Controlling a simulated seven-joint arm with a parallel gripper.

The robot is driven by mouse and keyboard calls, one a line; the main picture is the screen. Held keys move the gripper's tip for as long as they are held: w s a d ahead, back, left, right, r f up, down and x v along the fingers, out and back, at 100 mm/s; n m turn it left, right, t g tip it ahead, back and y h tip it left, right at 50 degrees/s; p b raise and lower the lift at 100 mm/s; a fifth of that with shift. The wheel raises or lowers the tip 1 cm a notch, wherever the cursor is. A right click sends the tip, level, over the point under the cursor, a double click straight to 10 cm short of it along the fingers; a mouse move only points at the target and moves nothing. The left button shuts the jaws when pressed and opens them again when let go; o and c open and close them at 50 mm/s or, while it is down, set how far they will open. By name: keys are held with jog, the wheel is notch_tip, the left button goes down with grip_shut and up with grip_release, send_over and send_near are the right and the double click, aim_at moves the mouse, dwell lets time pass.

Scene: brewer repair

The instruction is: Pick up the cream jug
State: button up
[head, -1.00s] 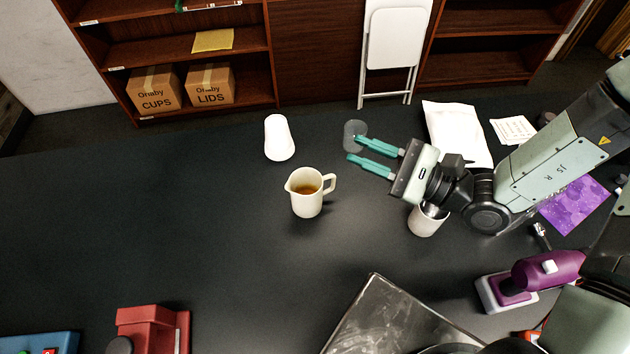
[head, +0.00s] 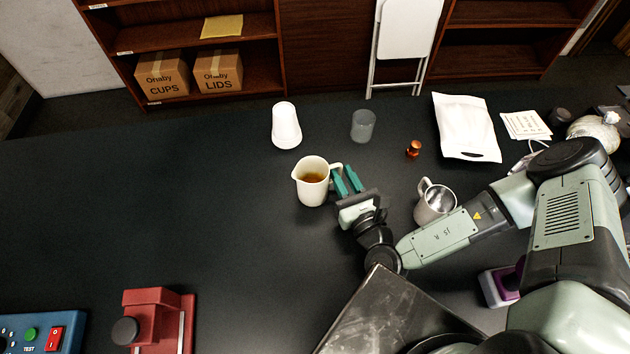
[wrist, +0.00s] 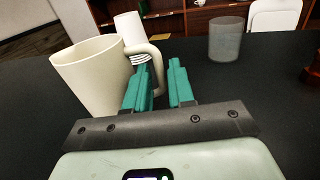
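The cream jug (head: 312,184) stands upright on the dark table with brown liquid in it, its spout to the left and its handle to the right. It also shows in the wrist view (wrist: 88,78). My gripper (head: 346,179) is just right of the jug, at the handle. In the wrist view my two teal fingers (wrist: 159,84) are apart with a gap between them. The handle's lower part is partly hidden behind the left finger. I cannot tell whether that finger touches the handle.
A stack of white cups (head: 286,126) and a clear grey cup (head: 363,125) stand behind the jug. The table left of the jug is clear.

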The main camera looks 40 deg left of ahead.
jog(key=x, duration=0.4)
grip_shut()
